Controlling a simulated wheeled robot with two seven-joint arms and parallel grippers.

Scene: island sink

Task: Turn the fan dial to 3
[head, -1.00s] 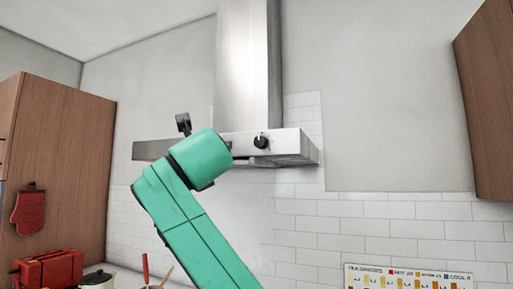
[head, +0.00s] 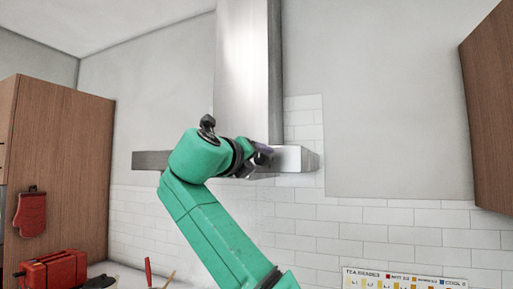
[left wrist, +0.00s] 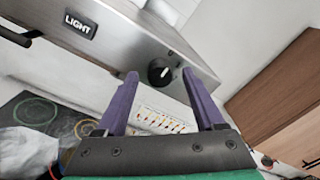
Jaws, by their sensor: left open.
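The fan dial (left wrist: 159,71) is a round black knob with a white pointer mark, on the front of the steel range hood (head: 297,158). In the left wrist view its mark points toward the picture's upper right. My left gripper (left wrist: 160,76) has its two purple fingers open, one on each side of the dial in that view. I cannot tell whether a finger touches it. In the head view my left gripper (head: 262,152) is at the hood front and covers most of the dial. My right gripper is not in view.
A LIGHT label (left wrist: 78,24) is on the hood front left of the dial. A wooden cabinet (head: 487,118) hangs at the right. A tall cabinet (head: 68,160) and a red toaster (head: 53,270) are at the left. A stove top (left wrist: 40,115) lies below the hood.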

